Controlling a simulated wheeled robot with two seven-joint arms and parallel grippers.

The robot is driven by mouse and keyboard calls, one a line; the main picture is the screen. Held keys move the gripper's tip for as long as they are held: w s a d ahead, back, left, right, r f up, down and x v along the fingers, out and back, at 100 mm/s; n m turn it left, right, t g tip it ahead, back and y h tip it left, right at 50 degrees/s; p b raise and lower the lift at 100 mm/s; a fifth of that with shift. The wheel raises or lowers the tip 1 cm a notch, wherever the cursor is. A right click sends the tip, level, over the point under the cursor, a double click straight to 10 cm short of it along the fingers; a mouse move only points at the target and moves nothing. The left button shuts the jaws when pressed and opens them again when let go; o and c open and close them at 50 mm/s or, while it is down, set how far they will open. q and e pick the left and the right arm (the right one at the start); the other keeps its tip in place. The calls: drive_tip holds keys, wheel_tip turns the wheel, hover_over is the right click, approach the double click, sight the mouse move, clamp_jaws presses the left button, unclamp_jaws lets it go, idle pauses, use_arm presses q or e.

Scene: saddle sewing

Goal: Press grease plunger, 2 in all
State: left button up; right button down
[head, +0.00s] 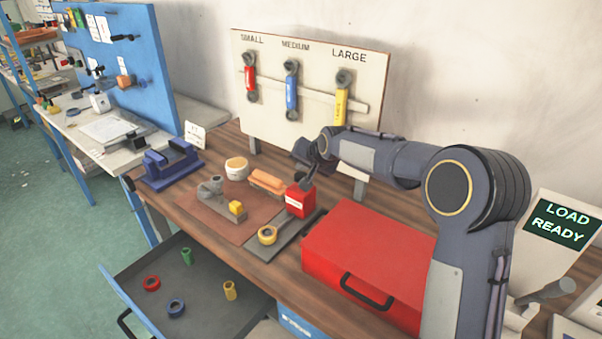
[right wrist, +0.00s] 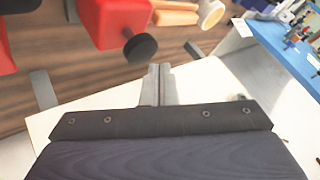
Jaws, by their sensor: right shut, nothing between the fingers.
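The small red grease box (head: 299,201) with a white label stands on the bench, left of the big red toolbox. In the right wrist view the red grease box (right wrist: 112,22) shows with its round black plunger knob (right wrist: 140,48). My left gripper is not in view.
The red toolbox (head: 370,262) stands right of the grease box. A tool board (head: 312,75) with three wrenches stands behind. An open drawer (head: 200,300) juts out in front.

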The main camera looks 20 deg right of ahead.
drive_tip(key=shift+r+p, duration=1.8)
drive_tip(key=shift+r, duration=0.75)
